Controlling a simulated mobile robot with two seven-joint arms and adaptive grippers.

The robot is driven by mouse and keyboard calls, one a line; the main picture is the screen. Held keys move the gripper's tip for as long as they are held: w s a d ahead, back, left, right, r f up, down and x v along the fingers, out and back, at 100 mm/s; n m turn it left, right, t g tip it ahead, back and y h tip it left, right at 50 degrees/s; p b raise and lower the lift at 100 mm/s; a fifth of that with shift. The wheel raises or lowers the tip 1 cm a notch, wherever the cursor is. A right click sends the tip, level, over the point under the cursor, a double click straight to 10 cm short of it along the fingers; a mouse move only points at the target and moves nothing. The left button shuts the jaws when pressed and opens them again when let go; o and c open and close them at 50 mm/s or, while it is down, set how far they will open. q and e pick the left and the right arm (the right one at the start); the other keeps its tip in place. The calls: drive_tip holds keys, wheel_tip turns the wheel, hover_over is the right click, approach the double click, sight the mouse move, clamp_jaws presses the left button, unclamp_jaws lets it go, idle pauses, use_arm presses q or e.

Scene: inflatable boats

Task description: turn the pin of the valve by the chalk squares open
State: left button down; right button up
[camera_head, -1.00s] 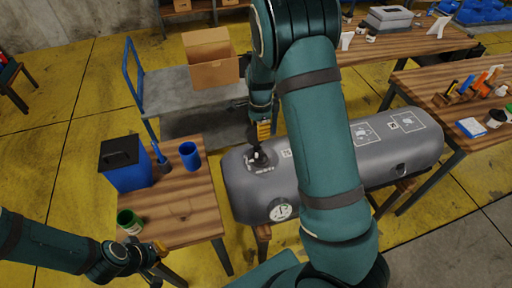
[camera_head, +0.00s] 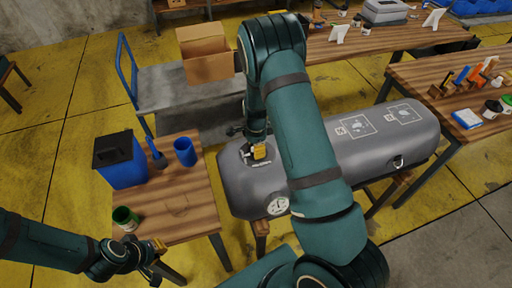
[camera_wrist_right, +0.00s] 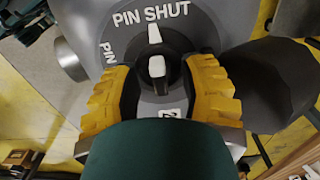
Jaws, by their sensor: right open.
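The grey inflatable tube (camera_head: 330,165) lies across the middle of the head view. Two white chalk squares (camera_head: 358,125) are drawn on its top. My right gripper (camera_head: 257,152) is over a valve near the tube's left end, which it mostly hides. In the right wrist view the open right gripper (camera_wrist_right: 158,82) has a yellow finger on each side of the valve's white-tipped pin (camera_wrist_right: 157,67). The pin points toward the words PIN SHUT; contact with the fingers is unclear. Other lettering is partly covered. My left gripper (camera_head: 155,255) is by the small table's front edge, its jaws unclear.
The small wooden table (camera_head: 185,215) at left holds a blue bin (camera_head: 124,165), a blue cup (camera_head: 185,151) and a green can (camera_head: 125,217). A grey cart (camera_head: 185,95) with a cardboard box (camera_head: 205,52) stands behind. Cluttered workbenches (camera_head: 430,75) are at right.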

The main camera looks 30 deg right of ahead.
drive_tip(key=shift+o, duration=0.2)
clamp_jaws()
drive_tip(key=shift+s+n, duration=0.1)
drive_tip(key=shift+n, duration=0.2)
drive_tip(key=n+b, duration=0.1)
drive_tip(key=n, duration=0.2)
drive_tip(key=shift+f, duration=0.1)
drive_tip(key=n+b, duration=0.1)
drive_tip(key=n, duration=0.4)
drive_tip(key=shift+s, duration=0.15)
drive_tip(key=n+b, duration=0.2)
drive_tip(key=n, duration=0.3)
drive_tip(key=shift+s, duration=0.1)
drive_tip(key=shift+d+n+b, duration=0.1)
drive_tip(key=shift+n+b, duration=0.35)
drive_tip(key=shift+n, duration=1.65)
